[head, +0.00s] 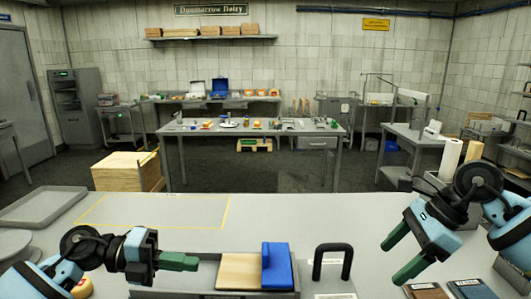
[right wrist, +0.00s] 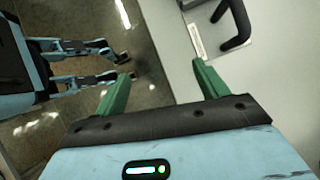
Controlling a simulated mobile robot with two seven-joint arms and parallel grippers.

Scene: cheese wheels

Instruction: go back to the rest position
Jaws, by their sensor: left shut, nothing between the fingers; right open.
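My left gripper (head: 194,262) is low at the left of the head view, above the worktable (head: 260,235). Its green fingers are together and hold nothing, pointing right towards a wooden board (head: 238,271). My right gripper (head: 391,264) is at the right of the head view, tilted down to the left. Its green fingers are apart with nothing between them. In the right wrist view the same open fingers (right wrist: 161,68) show over the table's edge, with the floor below.
A blue block (head: 276,266) stands at the board's right end. A black handle (head: 332,262) rises to its right, between the grippers. Dark packets (head: 470,289) lie below my right gripper. A grey tray (head: 40,207) is at the left. The yellow-outlined area (head: 150,211) is clear.

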